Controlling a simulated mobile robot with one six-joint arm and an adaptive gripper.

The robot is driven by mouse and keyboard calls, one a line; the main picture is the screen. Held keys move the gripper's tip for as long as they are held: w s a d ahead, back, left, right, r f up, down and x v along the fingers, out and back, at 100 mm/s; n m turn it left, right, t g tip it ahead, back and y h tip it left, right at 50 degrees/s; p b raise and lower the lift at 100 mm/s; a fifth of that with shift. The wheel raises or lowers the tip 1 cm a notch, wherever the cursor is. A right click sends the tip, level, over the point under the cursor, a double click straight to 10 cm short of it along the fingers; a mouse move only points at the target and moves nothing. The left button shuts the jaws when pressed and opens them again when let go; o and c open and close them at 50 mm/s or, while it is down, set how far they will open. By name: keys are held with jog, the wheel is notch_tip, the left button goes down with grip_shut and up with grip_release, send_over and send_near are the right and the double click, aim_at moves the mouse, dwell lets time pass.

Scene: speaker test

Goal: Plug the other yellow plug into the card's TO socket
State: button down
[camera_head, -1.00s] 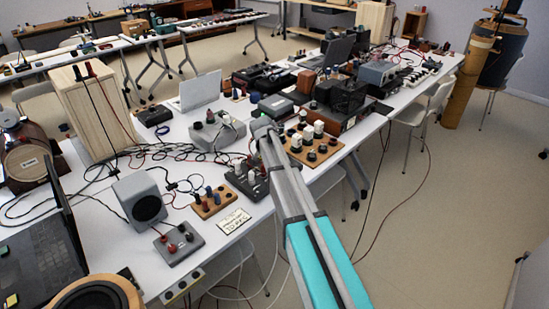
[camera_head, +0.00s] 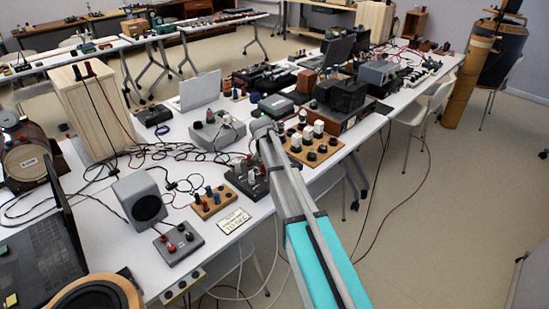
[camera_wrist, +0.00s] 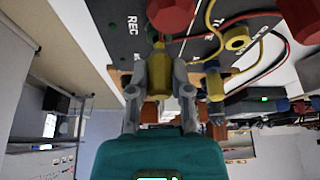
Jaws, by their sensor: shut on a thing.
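In the wrist view, my gripper (camera_wrist: 158,92) is shut on a yellow plug (camera_wrist: 159,70), with one grey finger on each side. The plug's tip points up the picture at a dark panel (camera_wrist: 125,12) marked REC. Whether the tip touches or enters a socket I cannot tell. A second yellow plug (camera_wrist: 214,82) stands just right of the fingers. A yellow ring-shaped piece (camera_wrist: 237,39) with a yellow lead is further right. In the head view, my arm reaches the table and the gripper's fingertips cannot be made out.
Red knobs (camera_wrist: 171,13) and red and black leads (camera_wrist: 270,60) crowd the panel. In the head view, a small cream sign (camera_head: 234,220), a wooden block with terminals (camera_head: 213,203) and a grey speaker (camera_head: 140,200) stand left of my arm. Open floor (camera_head: 430,230) lies right.

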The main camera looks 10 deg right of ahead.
jog(key=shift+f+b, duration=0.75)
dwell(0.4)
jog(key=shift+c, duration=2.4)
grip_release()
jog(key=shift+r, duration=0.1)
jog(key=shift+r+p, duration=3.65)
jog(key=shift+p, duration=0.15)
jog(key=s+r+n+g+y+p, duration=0.1)
jog(key=s+n, duration=0.8)
jog(key=s, duration=2.3)
jog(key=shift+s+a+r+n+g+y+p, duration=0.15)
jog(key=shift+a+r+n+g+y+p, duration=0.2)
jog(key=shift+g+y+p, duration=0.7)
jog(key=shift+d, duration=0.1)
